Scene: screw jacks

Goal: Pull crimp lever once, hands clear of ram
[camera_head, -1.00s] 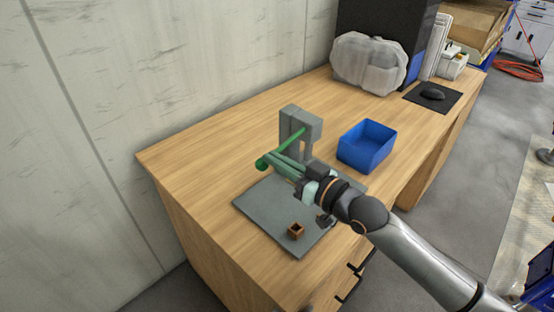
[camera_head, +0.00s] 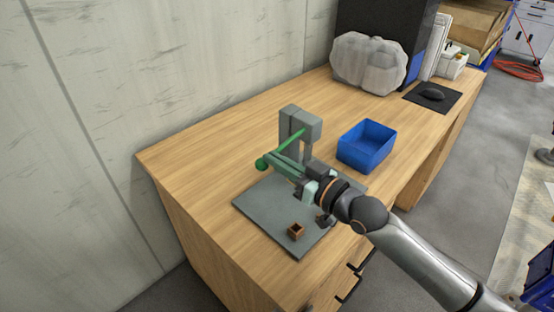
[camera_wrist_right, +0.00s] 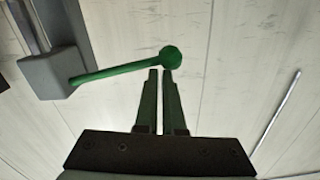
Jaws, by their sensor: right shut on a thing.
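The grey crimp press (camera_head: 300,125) stands on a grey base plate (camera_head: 262,212) on the wooden bench. Its green crimp lever (camera_head: 288,144) slopes down to the left and ends in a round green knob (camera_head: 261,164). In the wrist view the knob (camera_wrist_right: 171,57) is at the tips of my right gripper (camera_wrist_right: 161,72). The right gripper (camera_head: 271,158) is shut on the lever at its knob end, its fingers reaching across in front of the press. The fingers and wrist hide part of the press's lower front. My left gripper is not in view.
A small brown open box (camera_head: 295,231) sits near the front of the base plate. A blue bin (camera_head: 366,146) stands to the right of the press. A grey lumpy bag (camera_head: 368,63) and a mouse pad (camera_head: 433,97) are farther back. The wall runs along the left.

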